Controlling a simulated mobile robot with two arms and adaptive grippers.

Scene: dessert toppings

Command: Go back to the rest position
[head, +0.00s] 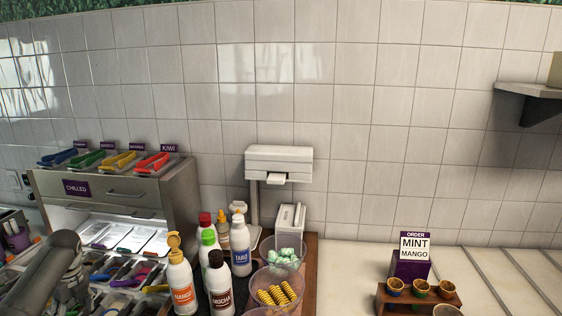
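A grey link of what looks like my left arm shows at the lower left, in front of the topping bins. No fingers of my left gripper can be made out. My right arm and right gripper are out of the picture. The order sign (414,247) on the right reads MINT and MANGO. Sauce bottles stand at the lower middle, among them mango (181,284), mocha (219,287) and taro (240,246). They stand upright.
A chilled topping unit (115,190) with coloured tongs on top stands at the left. Clear tubs (279,250) hold pale green and yellow pieces. A white dispenser (279,164) stands against the tiled wall. A wooden cup holder (418,301) carries cups. The counter (350,270) between is clear.

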